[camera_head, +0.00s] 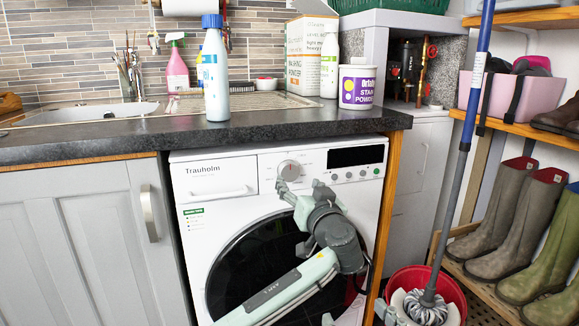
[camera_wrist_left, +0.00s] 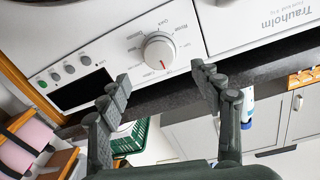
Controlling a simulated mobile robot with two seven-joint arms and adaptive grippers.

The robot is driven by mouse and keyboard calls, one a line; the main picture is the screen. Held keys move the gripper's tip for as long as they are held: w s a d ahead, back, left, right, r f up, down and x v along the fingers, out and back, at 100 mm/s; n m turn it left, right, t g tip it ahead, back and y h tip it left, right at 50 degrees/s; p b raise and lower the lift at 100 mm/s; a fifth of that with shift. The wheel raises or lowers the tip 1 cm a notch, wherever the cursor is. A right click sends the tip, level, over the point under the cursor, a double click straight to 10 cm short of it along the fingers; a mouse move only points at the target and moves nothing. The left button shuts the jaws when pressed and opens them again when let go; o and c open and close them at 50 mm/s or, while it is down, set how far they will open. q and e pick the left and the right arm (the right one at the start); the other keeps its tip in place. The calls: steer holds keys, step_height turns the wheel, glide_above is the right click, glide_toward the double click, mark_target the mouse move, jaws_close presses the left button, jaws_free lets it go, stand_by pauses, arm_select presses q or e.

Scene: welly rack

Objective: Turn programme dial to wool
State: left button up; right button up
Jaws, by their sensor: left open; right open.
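The programme dial (camera_head: 290,170) is a round pale knob on the white washing machine (camera_head: 225,215). In the left wrist view the dial (camera_wrist_left: 159,50) has a red pointer line; the printed labels around it are too small to read surely, and I cannot make out wool. My left gripper (camera_head: 299,187) is open and empty just in front of and below the dial. In the wrist view its fingertips (camera_wrist_left: 161,74) stand apart on either side of the dial's line, not closed on it. Parts of my right gripper (camera_head: 355,315) show at the bottom edge, spread apart and mostly cut off.
A dark worktop (camera_head: 290,128) overhangs the machine and carries a blue-capped bottle (camera_head: 215,80) and a stain powder tub (camera_head: 357,88). A detergent drawer (camera_head: 215,180) lies left of the dial; a dark display (camera_head: 355,156) lies right. A mop (camera_head: 462,150) stands in a red bucket (camera_head: 455,295).

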mark_target(290, 172)
arm_select(q)
steer(key=x, duration=0.6)
steer(key=shift+w+a, duration=0.1)
steer(key=shift+w, duration=0.25)
arm_select(e)
steer(key=shift+s+r, duration=0.3)
steer(key=shift+s, duration=0.05)
arm_select(q)
steer(key=c, duration=1.2)
steer(key=shift+o, duration=0.2)
steer(key=shift+m, duration=0.3)
arm_select(e)
steer(key=shift+r, duration=0.1)
